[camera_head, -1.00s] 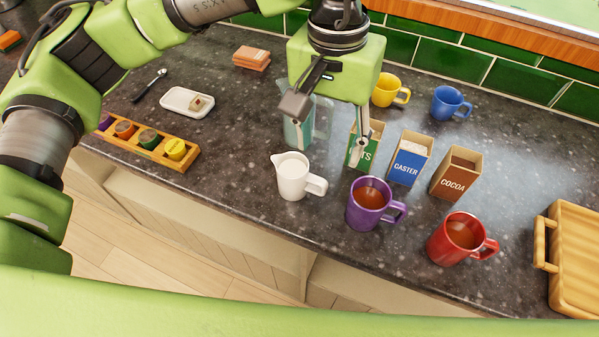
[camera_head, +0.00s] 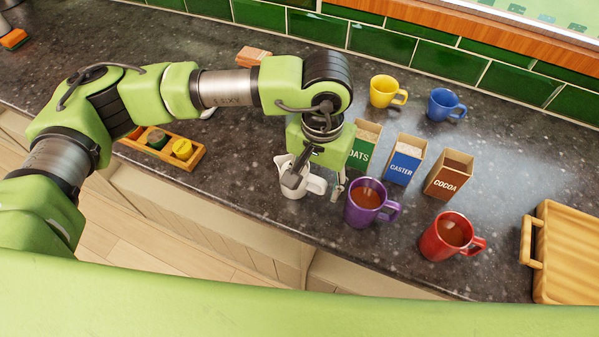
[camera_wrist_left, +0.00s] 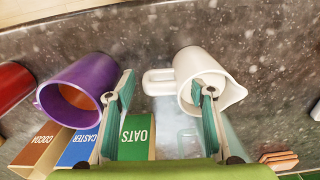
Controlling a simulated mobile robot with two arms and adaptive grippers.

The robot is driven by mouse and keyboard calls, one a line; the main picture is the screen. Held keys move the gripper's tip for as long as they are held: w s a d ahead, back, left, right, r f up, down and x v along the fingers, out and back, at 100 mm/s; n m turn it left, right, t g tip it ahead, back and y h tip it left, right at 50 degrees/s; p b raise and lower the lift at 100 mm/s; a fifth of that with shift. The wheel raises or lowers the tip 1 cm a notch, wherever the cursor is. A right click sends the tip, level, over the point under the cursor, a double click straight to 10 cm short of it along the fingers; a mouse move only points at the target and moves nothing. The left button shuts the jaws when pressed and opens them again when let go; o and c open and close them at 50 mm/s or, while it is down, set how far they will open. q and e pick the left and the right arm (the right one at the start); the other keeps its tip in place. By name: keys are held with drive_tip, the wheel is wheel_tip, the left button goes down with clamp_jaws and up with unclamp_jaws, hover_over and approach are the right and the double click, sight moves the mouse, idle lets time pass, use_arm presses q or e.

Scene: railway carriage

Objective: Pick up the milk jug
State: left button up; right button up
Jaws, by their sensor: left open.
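The white milk jug (camera_head: 283,168) stands upright on the dark counter, partly covered by my left gripper (camera_head: 314,185) in the head view. In the left wrist view the jug (camera_wrist_left: 227,72) has its handle (camera_wrist_left: 157,83) pointing left, toward the purple mug. My open left gripper (camera_wrist_left: 163,84) is above it, one finger over the jug's mouth and the other left of the handle, so the handle shows between them. I cannot tell how far down the fingertips reach. My right gripper is in no view.
The purple mug (camera_head: 367,198) stands close right of the jug. Oats (camera_head: 363,147), caster (camera_head: 404,160) and cocoa (camera_head: 448,176) boxes stand behind. A red mug (camera_head: 450,236) and wooden case (camera_head: 567,252) are farther right. A spice rack (camera_head: 190,158) lies left.

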use_arm(q)
drive_tip(key=shift+d+f, duration=0.1)
drive_tip(key=shift+f, duration=0.3)
clamp_jaws()
drive_tip(key=shift+r, duration=0.1)
